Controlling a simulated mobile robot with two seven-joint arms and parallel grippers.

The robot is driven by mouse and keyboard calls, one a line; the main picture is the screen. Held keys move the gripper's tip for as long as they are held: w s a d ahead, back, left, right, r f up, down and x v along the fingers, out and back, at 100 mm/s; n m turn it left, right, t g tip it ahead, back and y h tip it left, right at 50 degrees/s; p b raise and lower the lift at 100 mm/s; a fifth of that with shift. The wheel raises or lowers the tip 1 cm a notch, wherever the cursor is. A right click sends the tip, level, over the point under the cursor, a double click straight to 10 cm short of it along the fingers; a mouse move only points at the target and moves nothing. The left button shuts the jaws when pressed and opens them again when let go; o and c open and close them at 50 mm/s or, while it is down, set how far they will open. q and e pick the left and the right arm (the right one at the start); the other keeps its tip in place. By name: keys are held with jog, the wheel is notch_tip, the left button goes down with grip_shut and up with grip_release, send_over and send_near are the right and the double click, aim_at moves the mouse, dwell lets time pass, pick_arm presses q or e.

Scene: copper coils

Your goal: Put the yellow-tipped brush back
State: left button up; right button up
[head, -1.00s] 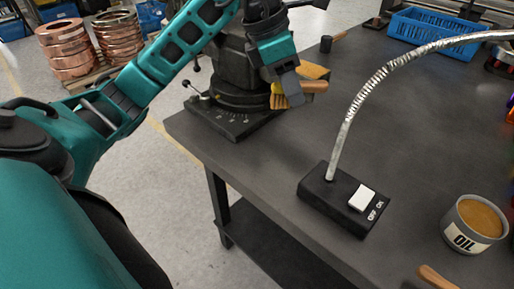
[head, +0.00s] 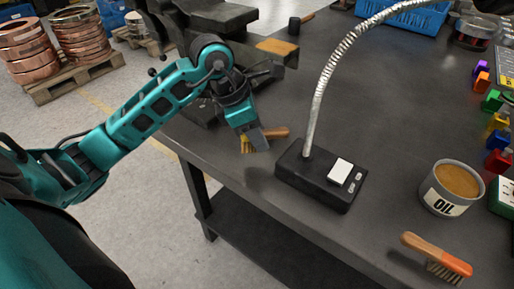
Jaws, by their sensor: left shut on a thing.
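My left gripper (head: 257,142) is shut on the yellow-tipped brush (head: 277,133) and holds it above the near left part of the table. The wooden handle sticks out to the right of the fingers, toward the lamp base. The yellow end shows to the left of the fingers. The gripper hides the middle of the brush. My right gripper is not in view.
The lamp base (head: 310,184) with its bendy neck stands just right of the held brush. An oil can (head: 450,190) and an orange-tipped brush (head: 437,256) are at the right. Coloured holders (head: 491,101) line the right edge. A vise (head: 217,15) stands behind the gripper.

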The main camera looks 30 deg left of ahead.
pick_arm(q)
notch_tip(320, 180, down, 4)
jog(key=shift+r+b, duration=0.1)
jog(key=shift+b, duration=0.2)
jog(key=shift+f, duration=0.2)
jog(key=shift+f, duration=0.15)
jog(key=o, duration=0.9)
jog(key=shift+o, duration=0.2)
